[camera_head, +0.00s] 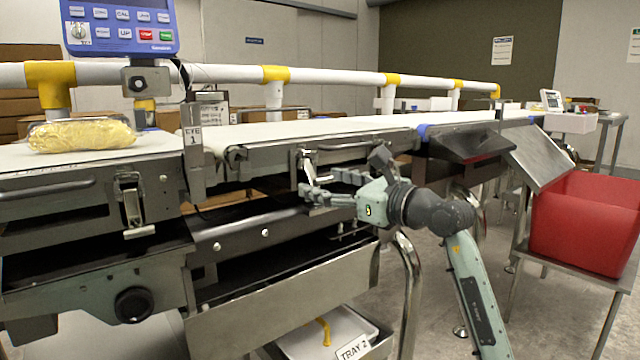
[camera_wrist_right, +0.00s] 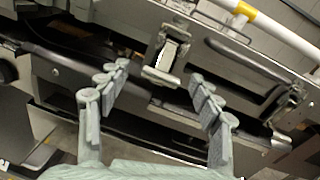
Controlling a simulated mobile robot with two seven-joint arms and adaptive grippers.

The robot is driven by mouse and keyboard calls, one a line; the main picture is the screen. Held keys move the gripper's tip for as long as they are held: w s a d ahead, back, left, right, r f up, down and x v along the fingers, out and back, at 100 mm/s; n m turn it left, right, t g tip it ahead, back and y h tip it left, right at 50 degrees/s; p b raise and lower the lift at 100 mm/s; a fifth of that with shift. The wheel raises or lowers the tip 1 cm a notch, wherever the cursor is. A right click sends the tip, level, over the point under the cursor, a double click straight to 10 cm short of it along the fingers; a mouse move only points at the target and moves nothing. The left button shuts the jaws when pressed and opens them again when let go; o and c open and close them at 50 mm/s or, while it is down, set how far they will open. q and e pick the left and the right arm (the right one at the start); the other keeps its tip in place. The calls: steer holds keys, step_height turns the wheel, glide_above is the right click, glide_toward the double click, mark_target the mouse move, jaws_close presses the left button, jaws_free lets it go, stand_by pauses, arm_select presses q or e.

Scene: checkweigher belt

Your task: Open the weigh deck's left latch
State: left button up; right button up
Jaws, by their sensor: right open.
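The weigh deck (camera_head: 345,130) is the middle belt section, just right of the post marked EYE 1. Its left latch (camera_head: 307,165) is a small metal toggle on the front side plate. In the right wrist view this latch (camera_wrist_right: 170,52) shows ahead of the fingers and between them, with its lever end jutting out at the bottom. My right gripper (camera_head: 332,185) is open and empty, reaching in from the right close to the latch. In the wrist view its two fingers (camera_wrist_right: 160,92) are wide apart, with no clear contact on the latch. My left gripper is out of view.
A bar handle (camera_wrist_right: 250,62) lies right of the latch, with another latch (camera_wrist_right: 288,102) farther right. A similar latch (camera_head: 131,205) is on the left conveyor, which carries a yellow pack (camera_head: 82,135). A red bin (camera_head: 585,225) stands at right. A rail (camera_head: 270,240) runs below.

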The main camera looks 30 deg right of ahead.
steer(key=shift+w+a, duration=0.15)
steer(key=shift+w, duration=0.65)
